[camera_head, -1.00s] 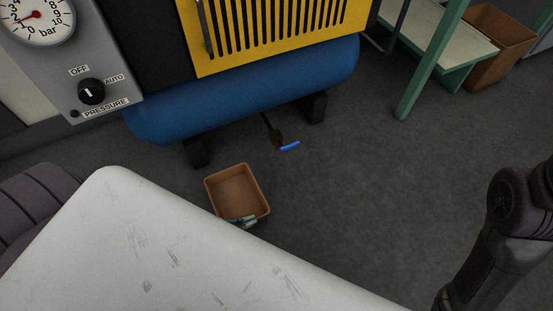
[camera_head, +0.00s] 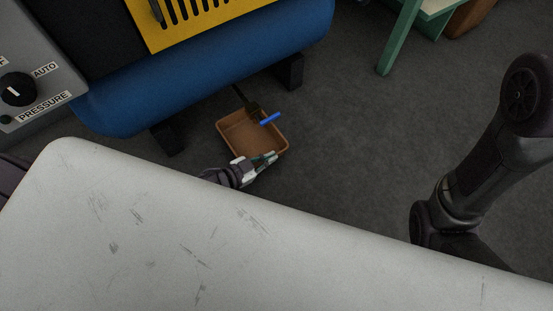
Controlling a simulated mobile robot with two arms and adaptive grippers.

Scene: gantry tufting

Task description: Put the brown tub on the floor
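The brown tub (camera_head: 234,133) is an open, empty rectangular box below the blue tank, under the blue-handled drain valve, which overlaps its far right corner in the picture. My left gripper (camera_head: 268,160) is at the tub's near wall, its fingers closed about the rim. The tub looks roughly level. Whether its bottom touches the floor (camera_head: 340,150) cannot be told. My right arm comes in at the right, but its gripper is out of view.
The blue tank (camera_head: 210,70) stands on dark feet, with the blue valve handle (camera_head: 270,119) hanging low. A green-legged bench (camera_head: 400,37) and another brown bin (camera_head: 470,18) are at the upper right. The floor right of the tub is clear.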

